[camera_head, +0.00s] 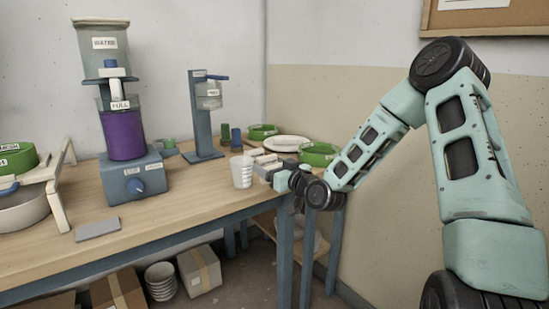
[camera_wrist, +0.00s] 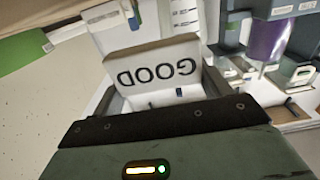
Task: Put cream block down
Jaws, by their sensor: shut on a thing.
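The cream block (camera_wrist: 155,68) fills the middle of the wrist view, with the word GOOD upside down on its face. My gripper (camera_wrist: 160,98) is shut on it, with a finger at each side. In the head view my gripper (camera_head: 279,177) is at the right end of the wooden table, just right of a white cup (camera_head: 241,171). Small pale blocks (camera_head: 264,158) show beside the gripper there, and I cannot tell which one is held. Whether the held block touches the tabletop is unclear.
Green bowls (camera_head: 318,153) and a white plate (camera_head: 286,143) stand behind the gripper. A dispenser stand (camera_head: 203,120) and a purple-filled dispenser (camera_head: 124,135) stand to the left. A grey slab (camera_head: 97,229) lies at the table's front. Bare tabletop (camera_head: 190,200) lies between them.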

